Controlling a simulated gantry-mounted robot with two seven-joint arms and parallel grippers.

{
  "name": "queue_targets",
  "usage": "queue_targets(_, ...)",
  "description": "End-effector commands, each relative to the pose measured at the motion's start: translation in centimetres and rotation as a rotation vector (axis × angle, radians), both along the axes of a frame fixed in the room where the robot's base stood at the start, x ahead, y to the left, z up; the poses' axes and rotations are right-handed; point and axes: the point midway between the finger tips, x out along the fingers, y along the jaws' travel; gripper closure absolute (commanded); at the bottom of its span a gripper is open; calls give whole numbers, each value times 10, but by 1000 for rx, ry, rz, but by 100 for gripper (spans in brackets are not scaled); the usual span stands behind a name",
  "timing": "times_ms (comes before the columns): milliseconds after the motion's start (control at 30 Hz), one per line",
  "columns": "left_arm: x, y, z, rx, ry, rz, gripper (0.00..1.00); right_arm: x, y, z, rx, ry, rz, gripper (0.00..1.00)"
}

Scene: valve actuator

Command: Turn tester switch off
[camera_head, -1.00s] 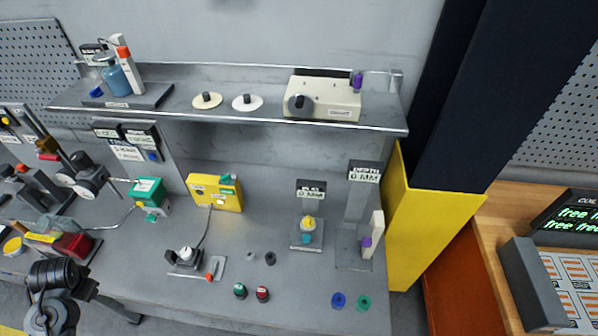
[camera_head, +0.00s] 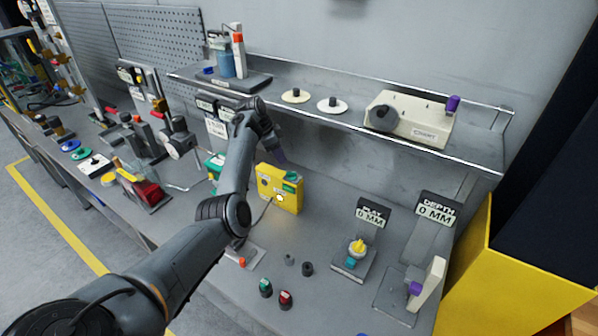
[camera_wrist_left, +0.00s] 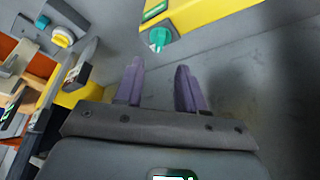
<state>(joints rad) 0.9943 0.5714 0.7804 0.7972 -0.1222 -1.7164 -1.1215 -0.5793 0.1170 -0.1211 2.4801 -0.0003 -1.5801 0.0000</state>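The tester appears to be the yellow box (camera_head: 276,192) on the bench under the shelf, in the head view. A teal-green switch knob (camera_head: 291,177) sits at its upper right. In the left wrist view part of the yellow box (camera_wrist_left: 195,14) shows at the top edge, with the teal knob (camera_wrist_left: 160,36) on its near side. My left gripper (camera_head: 281,157) is just above and behind the box, apart from the knob. In the left wrist view its two purple fingers (camera_wrist_left: 160,78) are spread with nothing between them. My right gripper is not in view.
A shelf (camera_head: 330,124) with discs and a cream device (camera_head: 408,120) runs above the bench. The PLAY stand (camera_head: 355,262) and DEPTH stand (camera_head: 400,297) are to the right. Small green and red pieces (camera_head: 285,299) lie in front. My left arm hides part of the bench.

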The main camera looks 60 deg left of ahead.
Motion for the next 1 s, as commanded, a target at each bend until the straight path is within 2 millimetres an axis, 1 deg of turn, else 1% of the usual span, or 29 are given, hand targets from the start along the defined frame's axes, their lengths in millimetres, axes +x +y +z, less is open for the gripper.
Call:
queue_targets(33,3,-2,-8,-2,4,-1,61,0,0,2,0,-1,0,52)
queue_targets(200,13,-6,-34,0,3,-2,61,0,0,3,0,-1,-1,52)
queue_targets(400,24,-10,-63,-1,3,-1,61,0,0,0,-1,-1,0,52)
queue_targets(533,28,-11,-73,1,2,0,61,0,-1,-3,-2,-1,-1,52)
queue_targets(700,31,-11,-80,2,3,1,61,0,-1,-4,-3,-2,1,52)
queue_targets(1000,31,-12,-81,2,2,2,61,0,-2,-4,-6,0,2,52)
